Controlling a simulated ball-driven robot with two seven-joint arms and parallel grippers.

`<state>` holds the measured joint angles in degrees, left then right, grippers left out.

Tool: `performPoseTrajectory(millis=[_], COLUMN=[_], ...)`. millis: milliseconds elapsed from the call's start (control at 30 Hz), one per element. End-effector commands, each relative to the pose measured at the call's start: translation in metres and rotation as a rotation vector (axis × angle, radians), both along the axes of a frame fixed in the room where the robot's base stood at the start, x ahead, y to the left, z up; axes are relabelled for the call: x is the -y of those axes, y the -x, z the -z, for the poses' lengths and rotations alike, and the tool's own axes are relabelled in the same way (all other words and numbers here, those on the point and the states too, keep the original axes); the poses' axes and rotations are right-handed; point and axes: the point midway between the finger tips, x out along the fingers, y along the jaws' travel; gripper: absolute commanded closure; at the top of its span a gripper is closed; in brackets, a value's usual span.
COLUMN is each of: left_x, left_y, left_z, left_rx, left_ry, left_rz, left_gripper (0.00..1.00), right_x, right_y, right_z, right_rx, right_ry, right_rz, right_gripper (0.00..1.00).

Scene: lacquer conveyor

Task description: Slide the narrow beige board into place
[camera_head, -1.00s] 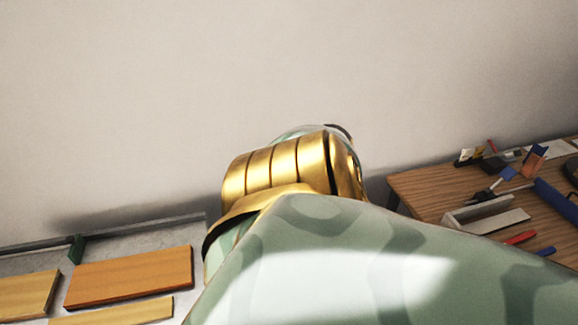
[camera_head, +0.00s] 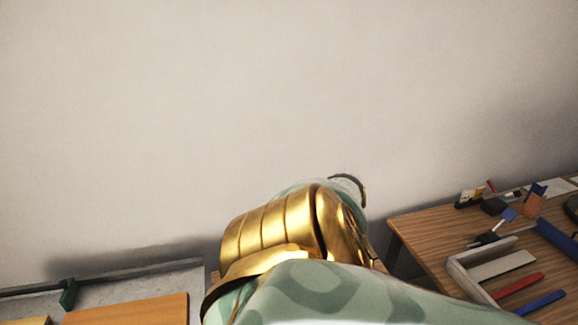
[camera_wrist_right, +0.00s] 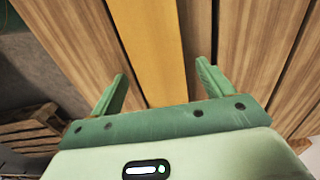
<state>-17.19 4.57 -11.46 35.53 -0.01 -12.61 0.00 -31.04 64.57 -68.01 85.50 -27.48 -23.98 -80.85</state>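My right gripper (camera_wrist_right: 162,72) is open in the right wrist view, with its two green fingers wide apart. A narrow yellow-tan board (camera_wrist_right: 150,50) runs lengthwise beyond and between the fingers, with brown planks (camera_wrist_right: 82,40) on both sides. A gap shows between the board and the right finger, so it is not gripped. I cannot tell whether this is the beige board. In the head view, my arm fills the lower middle and hides what is behind it. An orange board (camera_head: 130,310) shows at the lower left on a grey surface. My left gripper is not in view.
A wooden table (camera_head: 425,232) at the right holds a pale angled frame (camera_head: 462,276), a pale strip (camera_head: 503,266), red and blue bars, and small tools. A grey surface with a raised rim (camera_head: 130,268) and green bracket (camera_head: 68,294) lies at left. A pallet (camera_wrist_right: 28,130) shows in the wrist view.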

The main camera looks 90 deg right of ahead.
Motion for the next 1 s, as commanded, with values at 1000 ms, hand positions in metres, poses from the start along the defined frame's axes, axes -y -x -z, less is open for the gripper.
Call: performPoseTrajectory(millis=[1000], left_x=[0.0], left_y=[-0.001], left_z=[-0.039], left_rx=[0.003], left_ry=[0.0], left_rz=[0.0], left_gripper=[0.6], right_x=[0.0], right_y=[0.0], right_z=[-0.162], right_rx=[-0.001], right_ry=[0.0], right_rz=[0.0], right_gripper=[0.2])
